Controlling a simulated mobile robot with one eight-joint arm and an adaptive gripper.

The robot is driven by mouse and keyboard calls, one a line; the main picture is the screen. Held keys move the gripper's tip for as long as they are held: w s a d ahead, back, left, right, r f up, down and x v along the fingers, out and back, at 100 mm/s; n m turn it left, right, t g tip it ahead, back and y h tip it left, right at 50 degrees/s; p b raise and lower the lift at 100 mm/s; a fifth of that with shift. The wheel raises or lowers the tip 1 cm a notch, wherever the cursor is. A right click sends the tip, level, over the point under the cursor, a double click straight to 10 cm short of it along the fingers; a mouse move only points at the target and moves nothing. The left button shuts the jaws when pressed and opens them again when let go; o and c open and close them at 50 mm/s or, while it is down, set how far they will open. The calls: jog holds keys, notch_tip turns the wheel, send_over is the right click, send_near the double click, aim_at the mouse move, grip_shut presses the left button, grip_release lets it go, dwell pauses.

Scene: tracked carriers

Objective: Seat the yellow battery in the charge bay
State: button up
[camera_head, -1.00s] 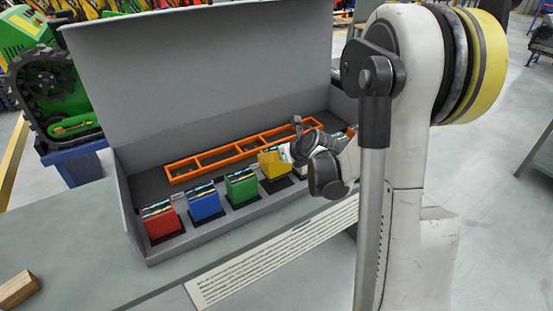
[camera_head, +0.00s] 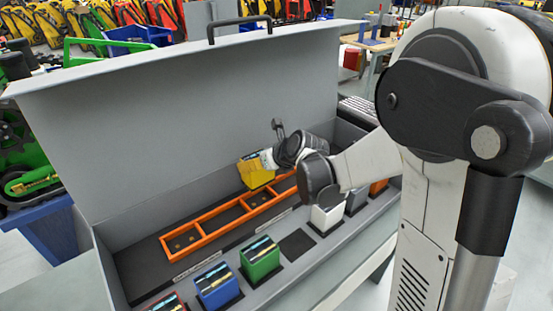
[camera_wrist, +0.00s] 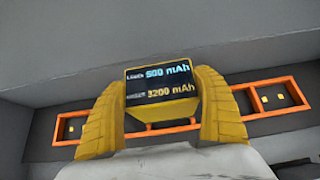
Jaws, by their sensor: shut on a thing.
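The yellow battery (camera_head: 254,173) is held up in the head view, in front of the lid's inner face and above the orange bay frame. My gripper (camera_head: 268,160) is shut on it from the right. In the wrist view the battery (camera_wrist: 160,85) sits between the two yellow fingers of my gripper (camera_wrist: 160,100), its dark label reading mAh figures toward the camera. The charge bay is an orange frame (camera_head: 203,219) with several compartments along the back of the grey case; it also shows behind the battery in the wrist view (camera_wrist: 265,112). Part of the frame is hidden by my gripper.
A front row holds a red battery (camera_head: 166,304), a blue battery (camera_head: 218,287), a green battery (camera_head: 260,258) and a white battery (camera_head: 326,218). An empty dark slot (camera_head: 297,243) lies between green and white. The raised lid (camera_head: 180,120) stands behind.

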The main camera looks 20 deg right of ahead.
aim_at(258, 182)
jog(key=shift+w+a+r, duration=0.1)
jog(key=shift+w, duration=0.05)
jog(key=shift+s, duration=0.2)
jog(key=shift+f+b, duration=2.5)
jog(key=shift+f, duration=0.4)
jog(key=shift+f+b, duration=1.5)
jog(key=shift+f, duration=0.15)
jog(key=o, duration=1.4)
jog(key=v, duration=1.2)
